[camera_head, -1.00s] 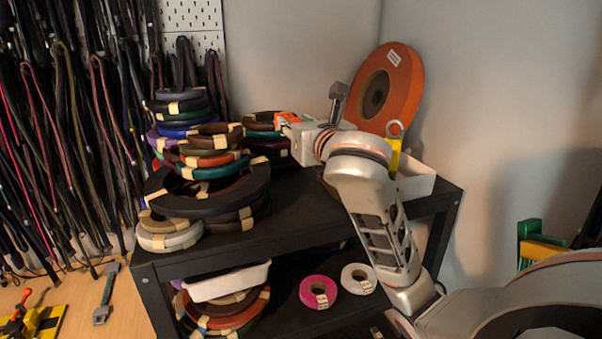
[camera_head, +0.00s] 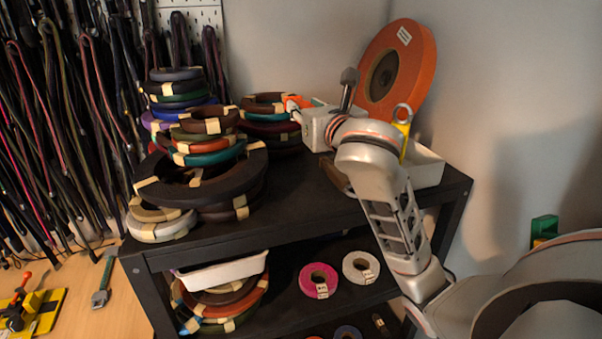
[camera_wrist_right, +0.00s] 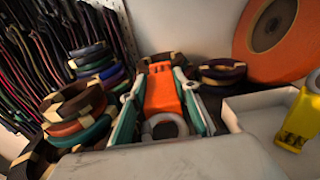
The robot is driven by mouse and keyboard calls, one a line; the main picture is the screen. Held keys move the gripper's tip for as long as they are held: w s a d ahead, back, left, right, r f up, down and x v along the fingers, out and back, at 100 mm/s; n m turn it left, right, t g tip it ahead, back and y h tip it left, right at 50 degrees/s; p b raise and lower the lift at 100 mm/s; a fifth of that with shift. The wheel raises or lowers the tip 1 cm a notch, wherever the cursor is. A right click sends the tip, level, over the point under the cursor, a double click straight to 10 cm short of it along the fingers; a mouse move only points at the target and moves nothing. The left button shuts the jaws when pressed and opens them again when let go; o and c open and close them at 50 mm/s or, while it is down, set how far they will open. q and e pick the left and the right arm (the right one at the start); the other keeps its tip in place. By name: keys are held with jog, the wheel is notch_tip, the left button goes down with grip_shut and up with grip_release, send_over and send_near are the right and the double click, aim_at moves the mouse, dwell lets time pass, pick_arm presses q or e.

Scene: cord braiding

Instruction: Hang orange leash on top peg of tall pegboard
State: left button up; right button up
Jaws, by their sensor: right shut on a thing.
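My right gripper (camera_head: 293,104) is over the far part of the black shelf's top, beside the rear stack of coiled bands. In the right wrist view its teal-edged fingers (camera_wrist_right: 162,95) are closed around an orange item (camera_wrist_right: 163,92). The orange item also shows at the gripper's tip in the head view (camera_head: 291,101). I cannot make out a strap or loop hanging from it. A white perforated pegboard (camera_head: 203,14) shows at the upper left; its top is out of frame. Many dark leashes (camera_head: 62,130) hang at the left. My left gripper is not in view.
Coiled bands (camera_head: 200,150) are stacked on the black shelf unit (camera_head: 300,215). A large orange roll (camera_head: 412,90) leans on the wall behind my right arm, beside a white bin (camera_head: 428,168). Pink (camera_head: 318,280) and white (camera_head: 361,267) rolls lie below. A wooden surface is at the lower left.

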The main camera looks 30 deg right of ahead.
aim_at(306, 188)
notch_tip(306, 188, down, 17)
jog(key=shift+r, duration=0.1)
dwell(0.4)
jog(key=o, duration=1.2)
jog(key=shift+f, duration=0.25)
